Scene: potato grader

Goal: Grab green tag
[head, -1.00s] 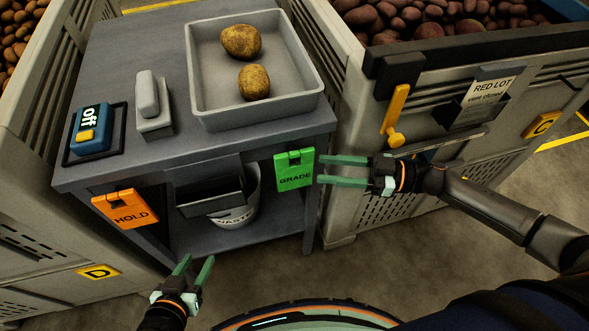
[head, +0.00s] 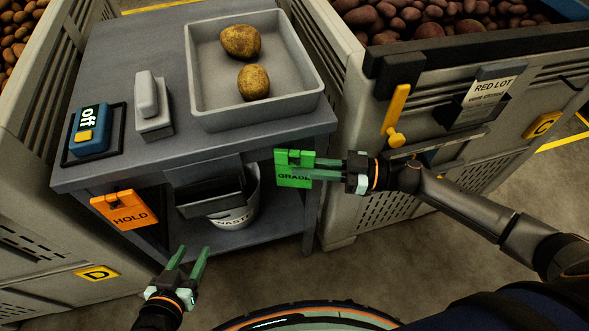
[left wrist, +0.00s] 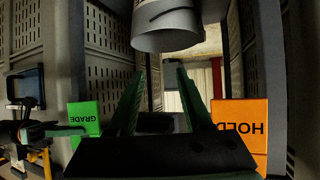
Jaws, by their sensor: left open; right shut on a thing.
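The green tag (head: 286,177), marked GRADE, hangs on the front right of the grey table, below its top. My right gripper (head: 304,168) has its fingers over the tag and is shut on it; the fingers hide part of the lettering. The green tag also shows in the left wrist view (left wrist: 84,120), with my right gripper beside it. My left gripper (head: 188,262) is open and empty, low in front of the table. Its fingers also show in the left wrist view (left wrist: 160,95).
An orange HOLD tag (head: 125,210) hangs at the table's front left. A waste bucket (head: 238,212) stands on the lower shelf. On the table (head: 100,60) are a tray (head: 205,75) with two potatoes, a grey device (head: 150,103) and a blue off switch (head: 90,130). Crates flank the table.

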